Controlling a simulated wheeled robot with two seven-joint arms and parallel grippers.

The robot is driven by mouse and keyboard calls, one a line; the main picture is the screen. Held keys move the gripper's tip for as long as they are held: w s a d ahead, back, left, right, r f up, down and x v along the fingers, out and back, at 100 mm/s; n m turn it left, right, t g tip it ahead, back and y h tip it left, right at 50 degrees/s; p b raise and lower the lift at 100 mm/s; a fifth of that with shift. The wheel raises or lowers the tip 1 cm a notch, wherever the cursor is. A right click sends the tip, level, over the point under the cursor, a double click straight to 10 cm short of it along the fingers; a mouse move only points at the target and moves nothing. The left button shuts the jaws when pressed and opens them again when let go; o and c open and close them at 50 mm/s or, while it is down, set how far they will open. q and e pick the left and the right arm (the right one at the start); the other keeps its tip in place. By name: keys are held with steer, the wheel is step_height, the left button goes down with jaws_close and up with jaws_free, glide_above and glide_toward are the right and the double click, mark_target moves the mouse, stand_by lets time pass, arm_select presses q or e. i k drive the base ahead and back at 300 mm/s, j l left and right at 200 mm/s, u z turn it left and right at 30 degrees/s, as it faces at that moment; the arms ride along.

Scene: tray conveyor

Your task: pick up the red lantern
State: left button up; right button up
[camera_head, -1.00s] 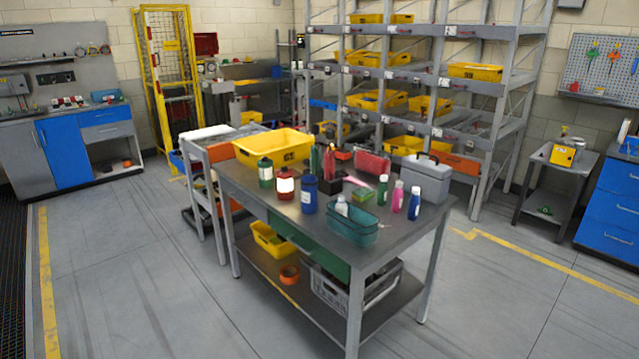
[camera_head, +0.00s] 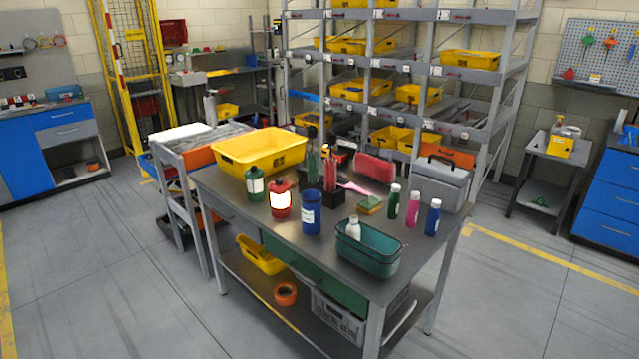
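The red lantern (camera_head: 281,203) stands upright on the grey work table (camera_head: 300,257), left of the middle of its top. It has a red top and base and a bright white middle. A green lantern-like item (camera_head: 254,185) stands just behind and left of it, and a blue canister (camera_head: 311,211) stands close to its right. Nothing covers the lantern's front. Neither of my grippers shows in this view.
A yellow bin (camera_head: 258,153) sits at the table's back left. A teal basket (camera_head: 367,250) holding a white bottle is at the front right. Several small bottles and a grey toolbox (camera_head: 440,184) stand at the right. Open floor (camera_head: 110,270) lies to the left.

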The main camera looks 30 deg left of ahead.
mark_target(281, 206)
steer(key=i+j+z, duration=0.1)
steer(key=j, duration=0.4)
steer(key=i+j, duration=0.15)
steer(key=j, duration=0.3)
steer(key=i+j+z, duration=0.15)
steer(key=j, duration=0.35)
steer(key=i+j+z, duration=0.1)
steer(key=j, duration=0.4)
steer(key=i+j+z, duration=0.1)
steer(key=j, duration=0.45)
steer(key=i+j, duration=0.1)
steer(key=j, duration=0.5)
steer(key=i+j, duration=0.1)
steer(key=j, duration=1.15)
steer(key=k+l, duration=0.1)
steer(key=l, duration=0.15)
steer(key=k+l, duration=0.15)
steer(key=l, duration=0.15)
